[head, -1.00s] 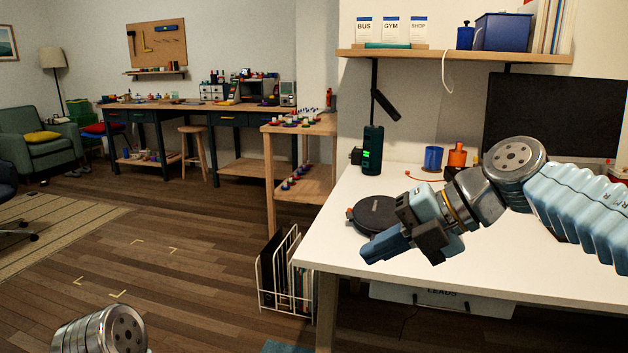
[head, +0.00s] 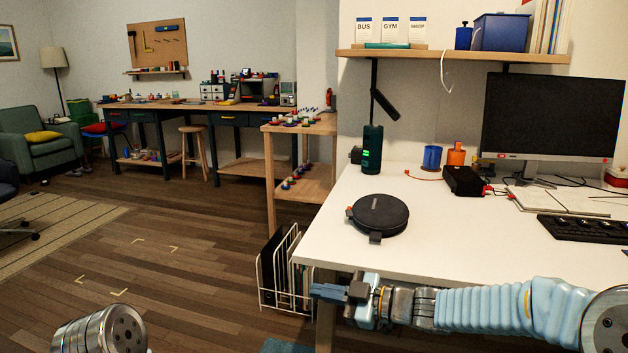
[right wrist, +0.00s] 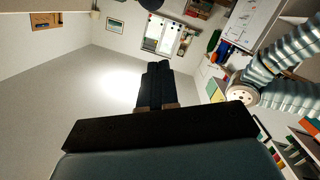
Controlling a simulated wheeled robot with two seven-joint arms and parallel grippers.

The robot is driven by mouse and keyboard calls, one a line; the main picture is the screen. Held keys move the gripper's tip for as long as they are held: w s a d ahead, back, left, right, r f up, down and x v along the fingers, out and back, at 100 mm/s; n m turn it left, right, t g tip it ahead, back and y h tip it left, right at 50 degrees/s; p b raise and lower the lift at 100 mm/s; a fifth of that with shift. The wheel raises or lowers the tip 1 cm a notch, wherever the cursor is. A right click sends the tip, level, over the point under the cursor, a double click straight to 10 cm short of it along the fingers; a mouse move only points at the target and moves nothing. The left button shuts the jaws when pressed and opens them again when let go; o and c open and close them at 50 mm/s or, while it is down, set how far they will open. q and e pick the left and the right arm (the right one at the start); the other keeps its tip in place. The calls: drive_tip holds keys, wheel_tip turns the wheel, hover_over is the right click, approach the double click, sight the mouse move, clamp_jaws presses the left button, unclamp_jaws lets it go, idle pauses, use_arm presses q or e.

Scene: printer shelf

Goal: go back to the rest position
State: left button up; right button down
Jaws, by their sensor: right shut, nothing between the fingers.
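My right gripper (head: 328,292) is shut and empty. In the head view it points left, in front of the white desk's near left corner. Its light blue arm stretches along the desk's front edge from the right. In the right wrist view its dark fingers (right wrist: 155,88) are together with nothing between them. My left arm shows only as a metal joint at the bottom left of the head view. The left gripper is out of frame.
The white desk (head: 450,238) holds a round black device (head: 379,214), a black box (head: 462,181), a monitor (head: 548,117) and a keyboard (head: 585,229). A wire file rack (head: 272,283) stands on the floor beside the desk. The wooden floor at left is open.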

drive_tip(key=s+d+f+m+t+h, duration=0.1)
drive_tip(key=s+d+f+m+h, duration=0.15)
drive_tip(key=f+m, duration=0.75)
drive_tip(key=s+d+f+m+h, duration=0.1)
drive_tip(key=d+f+m+h, duration=0.2)
drive_tip(key=f, duration=1.3)
drive_tip(key=s+d+f+m+g+h, duration=0.1)
drive_tip(key=s+f+m+g+h, duration=0.1)
drive_tip(key=s+f, duration=0.6)
drive_tip(key=s+d+f+m+g+h, duration=0.2)
drive_tip(key=s+f+m+g, duration=0.3)
drive_tip(key=s, duration=0.8)
wheel_tip(320, 180, down, 3)
drive_tip(key=shift+r+h, duration=0.1)
drive_tip(key=shift+h, duration=0.65)
